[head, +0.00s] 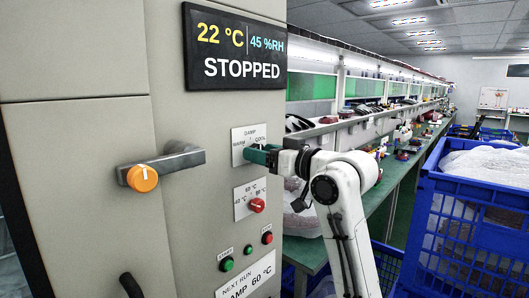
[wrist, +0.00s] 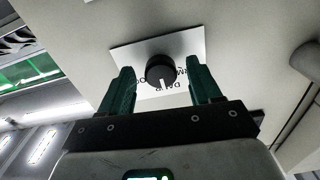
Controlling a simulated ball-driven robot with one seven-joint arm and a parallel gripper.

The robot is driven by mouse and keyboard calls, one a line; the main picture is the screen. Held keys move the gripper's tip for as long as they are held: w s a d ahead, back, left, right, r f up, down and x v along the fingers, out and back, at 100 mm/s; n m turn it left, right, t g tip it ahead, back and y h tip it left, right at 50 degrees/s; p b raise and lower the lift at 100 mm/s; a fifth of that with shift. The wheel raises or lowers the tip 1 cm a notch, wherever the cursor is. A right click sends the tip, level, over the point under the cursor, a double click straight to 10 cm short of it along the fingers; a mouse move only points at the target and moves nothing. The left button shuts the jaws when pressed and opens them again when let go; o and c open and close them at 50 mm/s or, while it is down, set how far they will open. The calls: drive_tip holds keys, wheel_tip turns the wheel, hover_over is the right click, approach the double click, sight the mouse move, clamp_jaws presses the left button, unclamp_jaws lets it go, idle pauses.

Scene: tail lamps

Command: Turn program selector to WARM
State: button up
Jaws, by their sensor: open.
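The program selector is a black round knob (wrist: 155,72) on a white plate (wrist: 125,54), marked DAMP, WARM and COOL. In the head view the plate (head: 238,155) has DAMP at the top, WARM at left and COOL at right; my gripper hides the knob there. In the wrist view the lettering is upside down, and the knob's white pointer faces the DAMP label. My gripper (head: 255,155) has green fingers and is at the plate. It is open, with its fingers (wrist: 159,66) on either side of the knob; I cannot tell whether they touch it.
A display (head: 238,50) above reads STOPPED. Below the selector are a red temperature knob (head: 257,205), a green button (head: 227,264) and a red button (head: 267,238). A door handle (head: 165,165) with an orange knob juts out at left. Blue crates (head: 470,220) stand at right.

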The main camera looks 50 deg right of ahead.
drive_tip(key=shift+c, duration=0.4)
drive_tip(key=c, duration=1)
drive_tip(key=shift+o, duration=0.2)
drive_tip(key=shift+f+n, duration=0.1)
drive_tip(key=shift+n, duration=0.3)
drive_tip(key=shift+n+b, duration=3.4)
drive_tip(key=shift+n, duration=2.2)
